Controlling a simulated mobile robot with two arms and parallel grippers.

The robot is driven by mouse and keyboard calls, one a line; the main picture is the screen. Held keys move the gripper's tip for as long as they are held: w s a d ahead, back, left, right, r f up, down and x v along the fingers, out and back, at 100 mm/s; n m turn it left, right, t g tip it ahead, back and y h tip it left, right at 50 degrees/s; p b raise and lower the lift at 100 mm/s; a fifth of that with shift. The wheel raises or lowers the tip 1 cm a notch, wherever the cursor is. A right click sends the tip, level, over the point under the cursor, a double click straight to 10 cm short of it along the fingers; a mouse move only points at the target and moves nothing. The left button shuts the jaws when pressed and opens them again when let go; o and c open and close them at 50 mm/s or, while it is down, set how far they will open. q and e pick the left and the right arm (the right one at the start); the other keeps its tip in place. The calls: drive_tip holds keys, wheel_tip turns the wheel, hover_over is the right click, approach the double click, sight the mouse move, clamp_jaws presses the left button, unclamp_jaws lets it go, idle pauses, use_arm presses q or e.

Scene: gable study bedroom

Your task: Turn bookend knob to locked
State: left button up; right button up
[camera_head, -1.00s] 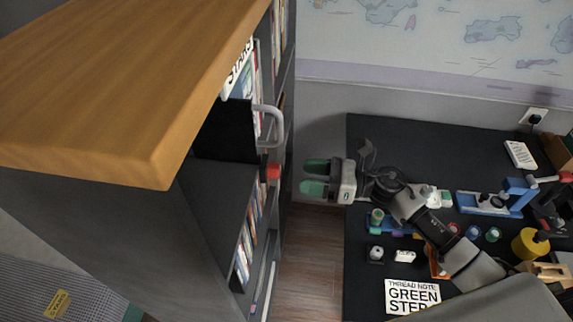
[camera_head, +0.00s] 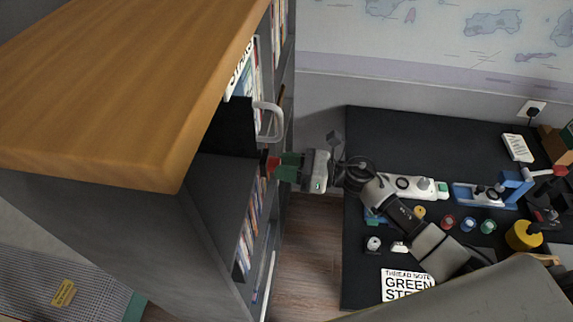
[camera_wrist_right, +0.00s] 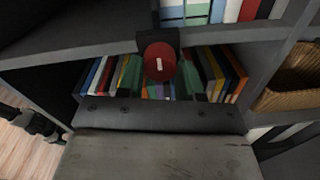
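The red bookend knob (camera_head: 272,163) sits on the shelf edge of the bookcase, below a black bookend panel (camera_head: 228,128). In the right wrist view the round red knob (camera_wrist_right: 160,62) faces the camera, with a pale mark on its face. My right gripper (camera_head: 283,167) has green fingers and is at the knob, its tips partly covering it. In the right wrist view the fingers of my right gripper (camera_wrist_right: 160,78) stand apart on either side of the knob, with gaps visible. Contact cannot be told. My left gripper is not in view.
A pale curved handle (camera_head: 275,122) projects just above the knob. Books (camera_wrist_right: 222,75) line the shelf behind it. A wicker basket (camera_wrist_right: 290,80) is at the right in the wrist view. A black desk (camera_head: 420,125) with small items stands to the right of the bookcase.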

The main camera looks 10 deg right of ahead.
drive_tip(key=shift+m, duration=0.4)
drive_tip(key=shift+c, duration=0.3)
drive_tip(key=shift+r+m+g+p, duration=0.1)
drive_tip(key=shift+m+g+p, duration=0.3)
drive_tip(key=shift+m+p, duration=4.9)
drive_tip(key=m+b, duration=0.6)
drive_tip(key=o, duration=0.9)
drive_tip(key=shift+d, duration=0.1)
